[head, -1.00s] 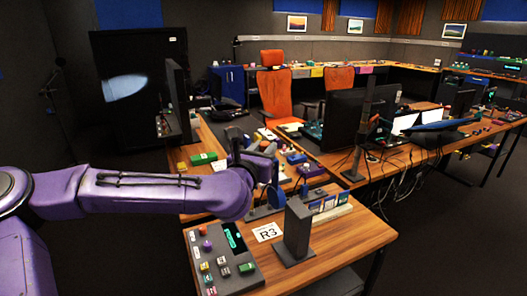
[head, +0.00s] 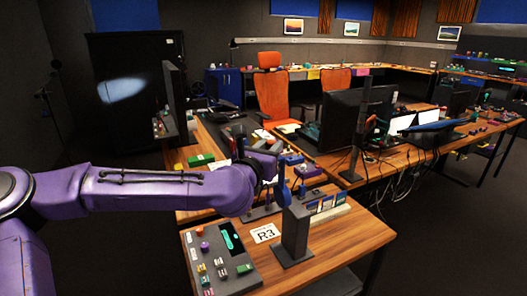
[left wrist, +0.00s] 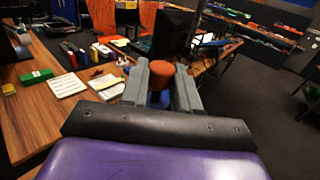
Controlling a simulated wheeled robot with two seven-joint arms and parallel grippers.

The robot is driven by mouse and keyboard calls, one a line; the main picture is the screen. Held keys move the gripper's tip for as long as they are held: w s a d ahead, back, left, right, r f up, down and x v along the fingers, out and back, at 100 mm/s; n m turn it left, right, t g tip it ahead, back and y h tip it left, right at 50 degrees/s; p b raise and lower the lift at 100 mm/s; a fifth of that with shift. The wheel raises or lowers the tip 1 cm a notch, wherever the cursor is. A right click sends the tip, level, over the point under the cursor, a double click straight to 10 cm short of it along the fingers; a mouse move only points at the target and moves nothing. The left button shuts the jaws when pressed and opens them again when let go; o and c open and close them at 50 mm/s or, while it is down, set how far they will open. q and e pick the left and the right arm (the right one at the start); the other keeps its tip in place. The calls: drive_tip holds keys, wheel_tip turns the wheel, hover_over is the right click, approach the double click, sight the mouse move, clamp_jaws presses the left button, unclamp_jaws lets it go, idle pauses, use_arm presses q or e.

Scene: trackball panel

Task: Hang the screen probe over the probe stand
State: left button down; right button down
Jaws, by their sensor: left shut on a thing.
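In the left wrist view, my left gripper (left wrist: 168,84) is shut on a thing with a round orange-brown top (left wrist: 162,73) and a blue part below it. I take this to be the screen probe; its lower part is hidden between the grey fingers. In the head view the gripper (head: 276,172) is behind my purple wrist, above the small table, and the probe is hard to make out. A dark grey upright block on a flat base (head: 295,232), perhaps the probe stand, stands nearer on this table, just right of the wrist. My right gripper is not in view.
A grey control panel (head: 222,262) with coloured buttons lies left of the upright block, beside a white R3 card (head: 264,233). A row of blue and white items (head: 327,207) stands behind right. The table's right front part is bare wood.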

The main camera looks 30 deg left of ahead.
use_arm(q)
drive_tip(key=shift+w+d+b, duration=0.8)
drive_tip(key=shift+w+d, duration=2.4)
drive_tip(key=shift+w, duration=0.9)
drive_tip(key=f+b, duration=1.2)
drive_tip(key=b, duration=0.1)
drive_tip(key=f+b, duration=0.6)
drive_tip(key=shift+s+a+f, duration=0.3)
drive_tip(key=shift+s+f, duration=0.05)
drive_tip(key=c, duration=0.8)
unclamp_jaws()
drive_tip(key=shift+o, duration=0.2)
